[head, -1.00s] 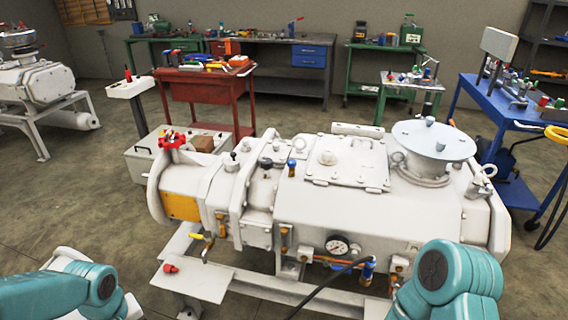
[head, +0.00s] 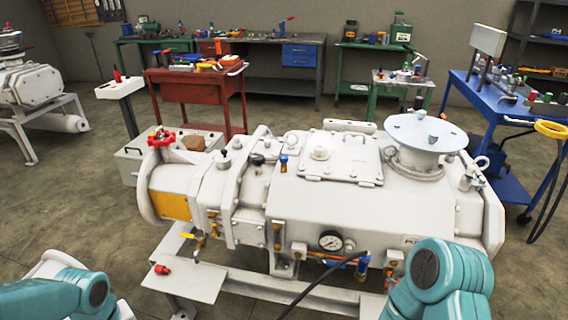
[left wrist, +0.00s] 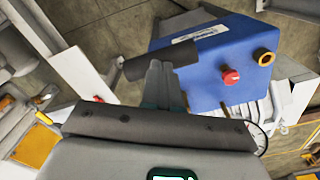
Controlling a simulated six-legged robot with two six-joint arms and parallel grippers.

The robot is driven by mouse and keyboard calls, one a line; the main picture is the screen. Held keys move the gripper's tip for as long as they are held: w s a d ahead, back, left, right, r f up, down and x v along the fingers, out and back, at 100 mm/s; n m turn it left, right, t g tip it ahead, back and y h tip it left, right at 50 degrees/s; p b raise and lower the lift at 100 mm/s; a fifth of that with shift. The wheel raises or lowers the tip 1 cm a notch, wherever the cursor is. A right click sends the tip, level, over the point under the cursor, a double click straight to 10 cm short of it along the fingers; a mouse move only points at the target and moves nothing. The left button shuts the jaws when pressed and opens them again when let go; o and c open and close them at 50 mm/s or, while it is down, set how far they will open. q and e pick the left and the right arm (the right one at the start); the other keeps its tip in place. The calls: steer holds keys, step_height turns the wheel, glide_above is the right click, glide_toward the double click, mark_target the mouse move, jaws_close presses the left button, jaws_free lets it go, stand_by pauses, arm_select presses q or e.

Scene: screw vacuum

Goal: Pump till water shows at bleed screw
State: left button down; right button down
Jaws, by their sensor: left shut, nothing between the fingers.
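A large white screw vacuum machine (head: 340,210) stands in the middle of the head view. It carries a pressure gauge (head: 331,240), brass fittings, a yellow-handled valve (head: 187,236) and a blue-topped fitting (head: 284,162). I cannot tell which part is the bleed screw. A black hose (head: 330,279) runs from the machine off the bottom edge. In the left wrist view, a blue box (left wrist: 215,60) has a red knob (left wrist: 230,76), a brass port (left wrist: 264,57) and a black bar handle (left wrist: 185,55). My left gripper (left wrist: 158,68) is shut and empty, its tips overlapping the handle; contact is unclear. My right gripper is out of view.
A red cart (head: 195,85) with tools and a blue cart (head: 497,105) stand behind the machine. A red fitting (head: 161,269) lies on a grey plate (head: 185,280) at the machine's front left. Open floor (head: 60,190) lies to the left.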

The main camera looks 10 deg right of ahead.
arm_select(q)
step_height(320, 180, down, 9)
steer(key=b, duration=0.8)
steer(key=shift+f, duration=0.15)
stand_by(0.3)
stand_by(0.3)
step_height(320, 180, up, 12)
steer(key=p, duration=0.8)
steer(key=shift+f, duration=0.1)
stand_by(0.4)
step_height(320, 180, up, 5)
steer(key=p, duration=0.3)
steer(key=shift+p, duration=0.4)
